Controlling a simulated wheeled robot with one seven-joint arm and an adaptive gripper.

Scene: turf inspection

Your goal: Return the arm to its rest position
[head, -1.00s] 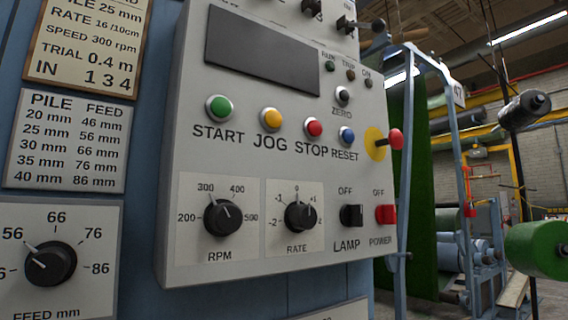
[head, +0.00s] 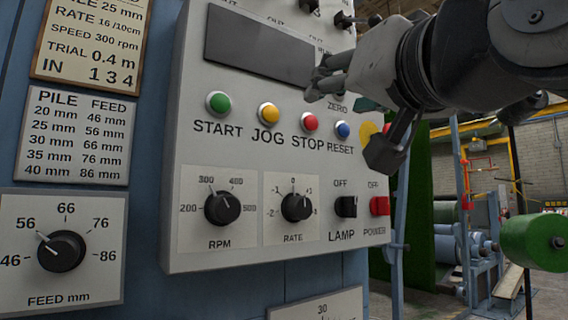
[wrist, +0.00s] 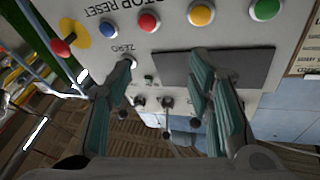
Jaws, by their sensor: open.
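My gripper (head: 345,122) is at the upper right of the head view, in front of the right side of the grey control panel (head: 185,150). Its fingers are spread and nothing is between them. In the wrist view, my open gripper (wrist: 162,78) has one finger on each side, with the panel's dark display (wrist: 218,68) behind. The picture is upside down there. I cannot tell whether a finger touches the panel.
The panel carries START (head: 219,103), JOG, STOP and RESET buttons, RPM (head: 222,208) and RATE knobs, and LAMP and POWER switches. A FEED dial (head: 60,251) and printed plates are at left. A blue frame and a green roll (head: 535,243) stand at right.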

